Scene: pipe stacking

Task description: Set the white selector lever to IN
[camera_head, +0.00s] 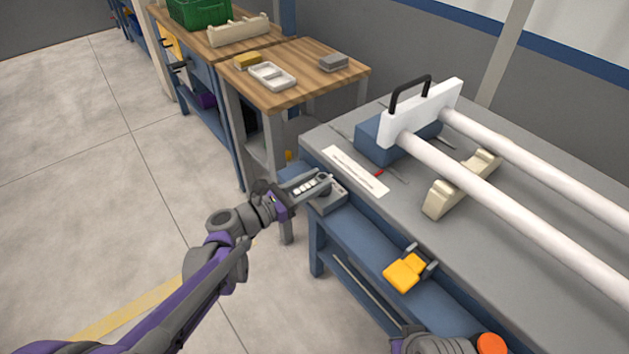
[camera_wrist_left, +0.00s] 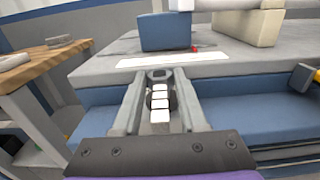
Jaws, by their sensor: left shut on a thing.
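My left gripper (camera_head: 318,185) reaches in from the left to the front edge of the grey bench, at a small grey selector box (camera_head: 331,199). In the left wrist view the gripper (camera_wrist_left: 159,82) has its two fingers on either side of a row of white segments with a dark grey part, and a grey rounded piece lies between the tips. It is shut on this, which I take to be the white selector lever (camera_wrist_left: 160,103). The lever's pointer and any IN marking cannot be read. A white label strip (camera_head: 355,170) lies on the bench top just behind; its print is too small to read.
The grey bench (camera_head: 405,225) carries two long white pipes (camera_head: 505,208) on a cream cradle (camera_head: 461,184), with a white end plate (camera_head: 420,112) at a blue block (camera_head: 378,138). A yellow part (camera_head: 405,272) sits at the bench front. A wooden table (camera_head: 310,75) stands behind left.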

